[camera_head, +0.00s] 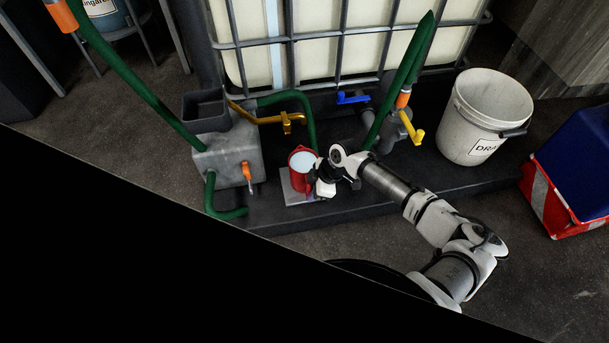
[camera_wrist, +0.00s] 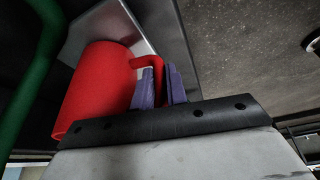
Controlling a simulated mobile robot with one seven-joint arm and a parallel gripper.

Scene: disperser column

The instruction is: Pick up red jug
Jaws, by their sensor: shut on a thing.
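The red jug (camera_head: 301,171) stands upright on a small light metal plate (camera_head: 293,196) on the dark platform in the head view. Its inside looks pale, as if filled with light liquid. My gripper (camera_head: 322,180) is at the jug's right side. In the wrist view the red jug (camera_wrist: 99,85) lies to the left of the fingers, and its handle reaches between them. My gripper (camera_wrist: 161,88) is shut on the handle with its purple-grey fingers. Whether the jug touches the plate cannot be told for sure.
A grey metal box (camera_head: 226,160) with green hoses and an orange valve handle (camera_head: 247,171) stands left of the jug. A blue valve (camera_head: 353,98) and yellow valve (camera_head: 412,128) are behind. A white bucket (camera_head: 483,118) stands right. A caged tank (camera_head: 345,45) blocks the back.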

